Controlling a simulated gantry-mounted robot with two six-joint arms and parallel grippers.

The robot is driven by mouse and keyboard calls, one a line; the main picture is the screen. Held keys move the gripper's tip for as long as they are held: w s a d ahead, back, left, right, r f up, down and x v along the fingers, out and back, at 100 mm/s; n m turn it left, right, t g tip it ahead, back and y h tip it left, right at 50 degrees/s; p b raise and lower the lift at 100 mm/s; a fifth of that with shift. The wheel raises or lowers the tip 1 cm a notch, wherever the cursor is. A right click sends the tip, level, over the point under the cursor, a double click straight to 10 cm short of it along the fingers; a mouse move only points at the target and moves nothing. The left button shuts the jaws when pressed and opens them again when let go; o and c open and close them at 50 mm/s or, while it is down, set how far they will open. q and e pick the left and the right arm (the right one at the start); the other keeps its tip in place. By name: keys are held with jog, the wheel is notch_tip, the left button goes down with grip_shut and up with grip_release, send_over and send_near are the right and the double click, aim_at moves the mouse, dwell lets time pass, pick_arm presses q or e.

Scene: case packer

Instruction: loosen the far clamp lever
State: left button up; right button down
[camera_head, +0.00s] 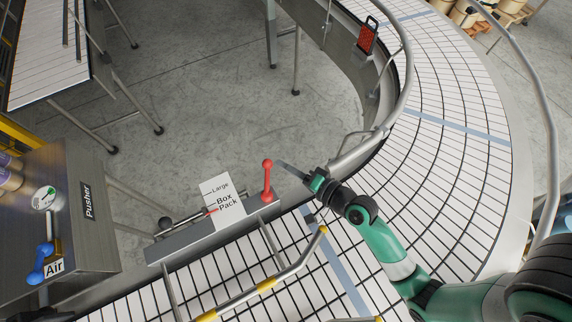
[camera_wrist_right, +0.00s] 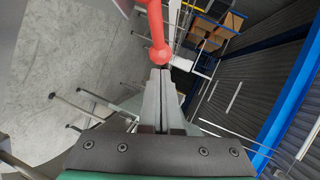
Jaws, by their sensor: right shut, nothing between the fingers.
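The red clamp lever (camera_head: 267,181) stands upright with its ball knob on top, at the right end of a grey scale bar on the conveyor's inner edge. My right gripper (camera_head: 279,163) is shut and empty, its fingertips just right of the knob. In the right wrist view the lever (camera_wrist_right: 157,30) shows its knob just beyond the tips of my closed fingers (camera_wrist_right: 161,73). I cannot tell whether they touch. My left gripper is not in view.
A white "Large / Box Pack" plate (camera_head: 223,203) with a red pointer stands left of the lever. A guide rail with yellow ends (camera_head: 280,275) crosses the conveyor (camera_head: 440,110) in front. The pusher cabinet (camera_head: 95,240) with a blue air valve is at left.

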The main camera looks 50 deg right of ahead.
jog(key=shift+w+f, duration=0.2)
jog(key=shift+w, duration=0.3)
